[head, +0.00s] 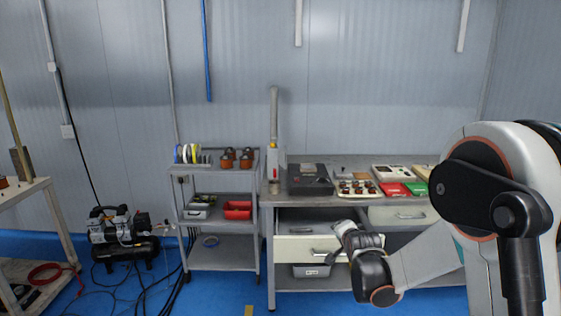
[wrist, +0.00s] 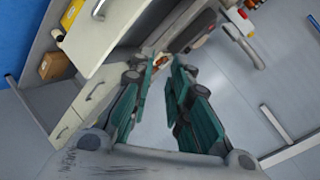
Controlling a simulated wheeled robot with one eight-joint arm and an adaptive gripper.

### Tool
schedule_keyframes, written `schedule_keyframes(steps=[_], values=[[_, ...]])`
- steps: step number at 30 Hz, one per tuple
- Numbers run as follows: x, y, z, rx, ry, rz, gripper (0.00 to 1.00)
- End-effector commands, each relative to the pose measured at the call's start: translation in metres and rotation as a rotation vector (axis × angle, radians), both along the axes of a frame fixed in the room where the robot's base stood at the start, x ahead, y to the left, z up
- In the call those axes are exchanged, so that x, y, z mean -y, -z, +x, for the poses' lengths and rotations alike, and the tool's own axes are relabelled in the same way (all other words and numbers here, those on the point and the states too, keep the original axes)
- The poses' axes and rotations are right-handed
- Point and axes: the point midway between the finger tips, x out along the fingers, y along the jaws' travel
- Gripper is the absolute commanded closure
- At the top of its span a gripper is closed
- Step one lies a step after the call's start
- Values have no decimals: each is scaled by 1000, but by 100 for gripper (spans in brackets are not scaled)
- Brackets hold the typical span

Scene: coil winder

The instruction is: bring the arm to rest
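My arm reaches in from the right of the head view and bends in front of the workbench (head: 350,165). My gripper (head: 344,232) is at the end of the arm, in front of the bench's left drawers. In the wrist view my gripper (wrist: 163,72) has its two teal-padded fingers apart.
Cream drawers (head: 300,247) are under the bench, close behind my gripper. A black box (head: 309,180), a parts tray (head: 357,188) and red and green items are on top. A grey shelf cart (head: 222,215) stands left, beside an air compressor (head: 122,236). Cables lie on the blue floor.

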Motion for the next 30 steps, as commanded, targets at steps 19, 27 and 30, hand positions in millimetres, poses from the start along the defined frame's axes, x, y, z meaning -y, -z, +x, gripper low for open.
schedule_keyframes(steps=[19,27,30], values=[[4,-104,-187,-237,-268,-417,83],[4,-111,-280,-327,-412,-571,83],[4,-108,-314,-358,-470,-624,83]])
